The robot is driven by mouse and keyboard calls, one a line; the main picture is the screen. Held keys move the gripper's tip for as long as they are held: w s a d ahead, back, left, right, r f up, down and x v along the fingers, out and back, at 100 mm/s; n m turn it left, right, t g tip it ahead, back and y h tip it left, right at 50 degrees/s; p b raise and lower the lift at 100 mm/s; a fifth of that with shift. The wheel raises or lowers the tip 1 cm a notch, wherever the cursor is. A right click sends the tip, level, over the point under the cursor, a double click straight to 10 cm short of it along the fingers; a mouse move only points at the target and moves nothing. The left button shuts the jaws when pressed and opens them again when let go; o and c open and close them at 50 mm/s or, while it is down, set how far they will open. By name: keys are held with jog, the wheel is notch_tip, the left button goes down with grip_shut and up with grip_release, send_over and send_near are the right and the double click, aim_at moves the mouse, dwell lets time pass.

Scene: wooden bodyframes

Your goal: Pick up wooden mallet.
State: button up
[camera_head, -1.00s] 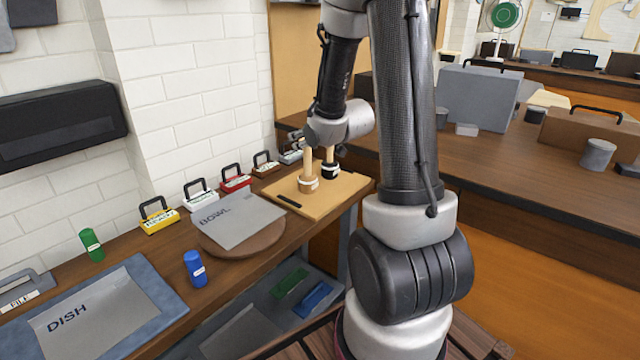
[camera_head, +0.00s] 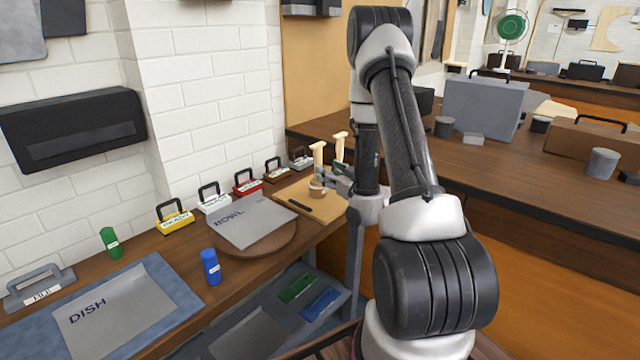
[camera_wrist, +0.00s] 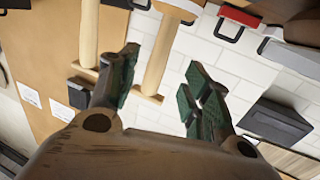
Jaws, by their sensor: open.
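The wooden mallet (camera_head: 318,160) stands upright, handle up and head down, on a light wooden board on the left bench. A second mallet (camera_head: 340,148) stands just behind it; its head is hidden by my arm in the head view. My gripper (camera_head: 330,179) is low beside the mallets, on their right. In the wrist view my gripper (camera_wrist: 162,66) is open, its green-padded fingers apart. One mallet's handle (camera_wrist: 163,52) appears between the fingers, with its pale-banded head at the top edge. The other handle (camera_wrist: 89,40) is left of the fingers. I cannot tell whether a finger touches either handle.
The light board (camera_head: 290,190) also carries a dark bar (camera_head: 299,205). A round board with a grey BOWL sheet (camera_head: 243,220) lies left of it. Several handled boxes line the wall, including a red one (camera_head: 248,182). A blue cylinder (camera_head: 210,266) stands nearer.

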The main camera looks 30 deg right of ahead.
jog(key=w, duration=0.7)
jog(key=shift+w+a+f, duration=0.1)
jog(key=shift+w+a, duration=0.05)
jog(key=shift+a, duration=0.05)
grip_shut()
